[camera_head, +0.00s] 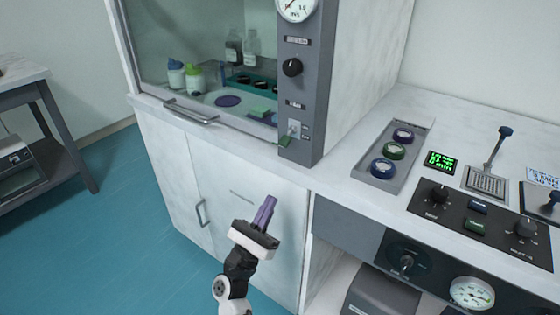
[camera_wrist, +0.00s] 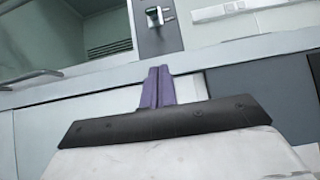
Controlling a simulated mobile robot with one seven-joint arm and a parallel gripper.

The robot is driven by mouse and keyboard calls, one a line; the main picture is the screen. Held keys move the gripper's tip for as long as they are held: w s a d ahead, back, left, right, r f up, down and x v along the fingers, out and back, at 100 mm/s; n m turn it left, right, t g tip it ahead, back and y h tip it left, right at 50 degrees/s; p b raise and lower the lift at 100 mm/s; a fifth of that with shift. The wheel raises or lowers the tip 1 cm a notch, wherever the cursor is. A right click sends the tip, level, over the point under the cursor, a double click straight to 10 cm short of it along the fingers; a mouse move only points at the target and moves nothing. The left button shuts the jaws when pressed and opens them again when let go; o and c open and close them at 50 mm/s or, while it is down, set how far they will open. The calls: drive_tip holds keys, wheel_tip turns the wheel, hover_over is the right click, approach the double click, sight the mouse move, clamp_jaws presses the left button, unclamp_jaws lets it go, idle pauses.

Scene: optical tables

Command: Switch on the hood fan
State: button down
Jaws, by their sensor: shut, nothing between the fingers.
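The fume hood stands at the upper middle of the head view, with a grey control column (camera_head: 300,85) on its right side. The column carries a round gauge at the top, a black knob (camera_head: 292,67) below it, and a small switch (camera_head: 293,130) near its foot. The switch also shows in the wrist view (camera_wrist: 155,17), above my fingers. My gripper (camera_head: 268,203) has purple fingers pressed together, with nothing between them. It is in front of the hood's cabinet doors, below and apart from the switch. Its fingers show in the wrist view too (camera_wrist: 157,75).
The sash handle (camera_head: 190,112) juts out along the hood's front edge. Bottles and dishes stand inside the hood. The right counter holds a tray (camera_head: 380,172) of round dishes and a black panel (camera_head: 470,222) with knobs. Free room lies over the floor at left.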

sight(285, 141)
drive_tip(key=p+x, duration=0.4)
drive_tip(key=x, duration=0.6)
drive_tip(key=shift+s+a+r, duration=0.1)
drive_tip(key=shift+a+r, duration=0.05)
drive_tip(key=shift+r, duration=0.05)
drive_tip(key=r+p, duration=0.1)
drive_tip(key=s+a+r+p, duration=0.1)
drive_tip(key=r, duration=0.1)
drive_tip(key=shift+s+r, duration=0.15)
drive_tip(key=shift+s, duration=0.05)
drive_tip(key=shift+a+r+p, duration=0.1)
drive_tip(key=shift+p, duration=0.25)
drive_tip(key=shift+s+r+p, duration=0.1)
drive_tip(key=shift+s+p, duration=0.05)
drive_tip(key=shift+p, duration=0.4)
